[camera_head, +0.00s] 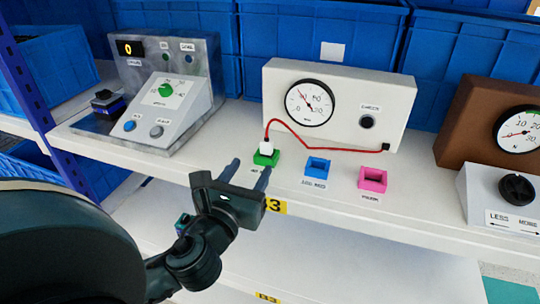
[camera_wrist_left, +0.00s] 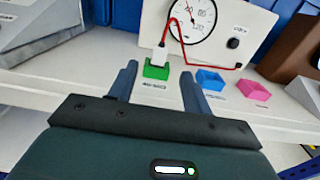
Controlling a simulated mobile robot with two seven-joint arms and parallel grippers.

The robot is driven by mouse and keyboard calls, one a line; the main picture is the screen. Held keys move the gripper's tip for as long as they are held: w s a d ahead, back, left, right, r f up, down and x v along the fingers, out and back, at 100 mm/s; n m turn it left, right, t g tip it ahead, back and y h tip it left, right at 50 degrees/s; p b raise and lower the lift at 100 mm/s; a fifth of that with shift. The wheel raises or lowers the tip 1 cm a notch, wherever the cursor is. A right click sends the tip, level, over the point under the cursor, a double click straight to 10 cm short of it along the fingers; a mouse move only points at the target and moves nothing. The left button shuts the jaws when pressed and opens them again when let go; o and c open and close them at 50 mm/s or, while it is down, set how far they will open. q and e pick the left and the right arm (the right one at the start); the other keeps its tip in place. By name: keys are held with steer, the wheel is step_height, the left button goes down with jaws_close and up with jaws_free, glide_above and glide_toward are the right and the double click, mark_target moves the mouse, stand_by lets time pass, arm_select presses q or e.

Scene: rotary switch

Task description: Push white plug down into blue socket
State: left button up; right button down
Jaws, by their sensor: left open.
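The white plug (camera_head: 267,147) stands in the green socket (camera_head: 266,158), with a red cable (camera_head: 315,142) running from it to the white gauge box. The plug also shows in the left wrist view (camera_wrist_left: 160,55), above the green socket (camera_wrist_left: 156,71). The blue socket (camera_head: 317,167) is to the right of it and looks empty; it also shows in the left wrist view (camera_wrist_left: 210,81). My left gripper (camera_head: 248,176) is open and empty, in front of the green socket, its fingers spread to either side in the left wrist view (camera_wrist_left: 161,86). My right gripper is not in view.
A pink socket (camera_head: 372,179) sits right of the blue one. The white gauge box (camera_head: 340,100) stands behind the sockets. A grey control panel (camera_head: 165,90) is at the left, a brown gauge box (camera_head: 480,100) at the right. Shelf between them is mostly clear.

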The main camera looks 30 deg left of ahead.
mark_target(265, 146)
arm_select(q)
steer(key=b+x, duration=0.3)
steer(key=x, duration=0.1)
steer(key=shift+w+f, duration=0.15)
steer(key=shift+f, duration=0.05)
steer(key=shift+w+a+r+b, duration=0.1)
steer(key=shift+w+b, duration=0.3)
steer(key=x, duration=0.4)
steer(key=shift+w+r+p, duration=0.1)
steer(key=shift+p, duration=0.25)
steer(key=shift+w, duration=0.5)
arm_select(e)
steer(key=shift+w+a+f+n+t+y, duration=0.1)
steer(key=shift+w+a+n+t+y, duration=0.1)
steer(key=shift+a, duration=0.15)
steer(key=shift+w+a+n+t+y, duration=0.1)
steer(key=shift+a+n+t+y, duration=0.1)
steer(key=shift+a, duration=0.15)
arm_select(q)
steer(key=shift+c, duration=0.6)
steer(key=shift+a, duration=0.1)
steer(key=shift+c, duration=0.6)
steer(key=c, duration=0.8)
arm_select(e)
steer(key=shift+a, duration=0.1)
